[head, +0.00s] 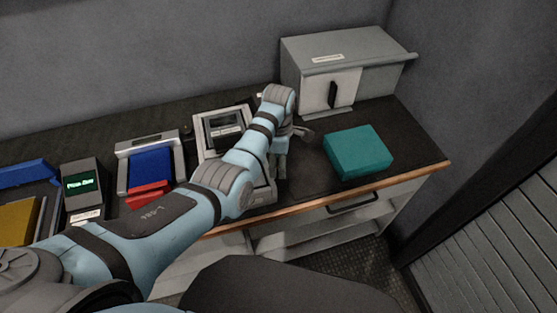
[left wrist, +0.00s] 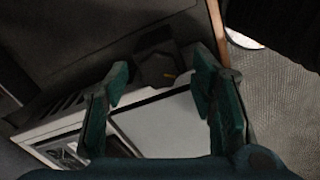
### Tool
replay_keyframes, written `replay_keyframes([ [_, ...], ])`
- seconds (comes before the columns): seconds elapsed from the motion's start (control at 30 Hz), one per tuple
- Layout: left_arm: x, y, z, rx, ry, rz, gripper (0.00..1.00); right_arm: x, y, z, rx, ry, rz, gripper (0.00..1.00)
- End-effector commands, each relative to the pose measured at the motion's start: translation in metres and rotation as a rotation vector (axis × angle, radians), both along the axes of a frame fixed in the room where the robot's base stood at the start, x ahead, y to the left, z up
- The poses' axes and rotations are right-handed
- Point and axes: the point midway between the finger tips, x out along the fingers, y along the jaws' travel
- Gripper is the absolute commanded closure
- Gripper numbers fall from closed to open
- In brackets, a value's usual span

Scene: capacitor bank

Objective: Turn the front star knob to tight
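The device (head: 209,145) is light grey with a dark screen and stands on the bench in the head view. My left gripper (left wrist: 163,76) is open, its two green fingers apart on either side of the knob's direction. I cannot tell whether they touch it. In the head view my left gripper (head: 281,168) points down at the device's right side, and the arm hides the knob. My right gripper is not in view.
A teal box (head: 358,152) lies right of the gripper on the dark bench. A grey cabinet (head: 333,75) with a black handle stands behind. Left are a blue and red unit (head: 150,168) and a meter with a green display (head: 81,183). The bench's front edge is close.

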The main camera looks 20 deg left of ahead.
Motion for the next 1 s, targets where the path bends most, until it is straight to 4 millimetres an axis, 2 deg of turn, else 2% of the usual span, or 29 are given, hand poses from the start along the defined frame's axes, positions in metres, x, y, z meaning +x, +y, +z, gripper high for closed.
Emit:
replay_keyframes([
  [0.03,0.000,0.000,0.000,0.000,0.000,0.000,0.58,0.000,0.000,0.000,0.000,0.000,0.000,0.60],
  [0.2,0.000,0.000,0.000,0.000,0.000,0.000,0.85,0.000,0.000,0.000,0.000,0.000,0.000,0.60],
  [0.27,0.000,0.000,0.000,0.000,0.000,0.000,0.95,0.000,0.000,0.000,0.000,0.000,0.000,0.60],
  [0.3,0.000,0.000,0.000,0.000,0.000,0.000,0.96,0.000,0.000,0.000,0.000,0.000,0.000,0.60],
  [0.67,0.000,0.000,0.002,0.000,0.000,-0.059,0.96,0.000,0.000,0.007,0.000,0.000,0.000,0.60],
  [1.0,0.000,0.000,0.003,0.000,0.002,-0.293,0.96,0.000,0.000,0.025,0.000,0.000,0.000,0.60],
])
